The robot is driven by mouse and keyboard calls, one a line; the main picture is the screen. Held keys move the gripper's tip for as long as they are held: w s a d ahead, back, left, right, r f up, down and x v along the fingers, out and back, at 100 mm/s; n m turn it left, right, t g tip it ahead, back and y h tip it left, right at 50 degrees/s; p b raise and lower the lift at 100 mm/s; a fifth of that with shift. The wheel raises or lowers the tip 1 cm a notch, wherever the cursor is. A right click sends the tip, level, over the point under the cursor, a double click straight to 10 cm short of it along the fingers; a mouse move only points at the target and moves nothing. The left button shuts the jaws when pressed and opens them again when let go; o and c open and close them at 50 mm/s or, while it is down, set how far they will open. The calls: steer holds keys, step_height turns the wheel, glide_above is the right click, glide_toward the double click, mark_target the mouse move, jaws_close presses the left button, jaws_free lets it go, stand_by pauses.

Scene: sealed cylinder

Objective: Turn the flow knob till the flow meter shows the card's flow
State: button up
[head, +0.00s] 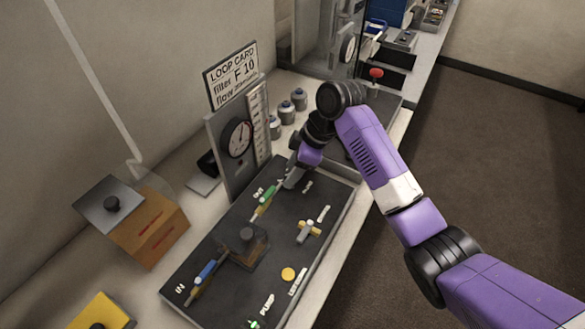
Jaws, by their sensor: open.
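The loop card (232,76) stands at the back; it reads "filter F 10" and a "flow" line whose value is too small to read. Below it, an upright grey panel carries a round dial gauge (238,138) and a tall pale scale (258,120), which looks like the flow meter; its reading is not legible. My gripper (290,180) is low over the far end of the dark loop board (225,290), beside the panel. Its fingertips are small and partly blurred into the board. I cannot make out the flow knob for certain; my gripper may hide it.
The board also bears a green-handled valve (265,203), a blue-handled valve (204,272), a grey-and-yellow cross handle (309,231) and a yellow button (288,274). Several grey canisters (284,112) stand behind my arm. A wooden box (150,232) stands at left.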

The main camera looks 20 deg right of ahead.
jaws_close()
steer(key=shift+s+a+r+m+t+p, duration=0.1)
steer(key=shift+a+r+m+t+p, duration=0.15)
steer(key=shift+m+p, duration=0.6)
steer(key=shift+d+f+m+p, duration=0.15)
steer(key=shift+f+m+p, duration=0.05)
steer(key=shift+m+p, duration=0.15)
jaws_free()
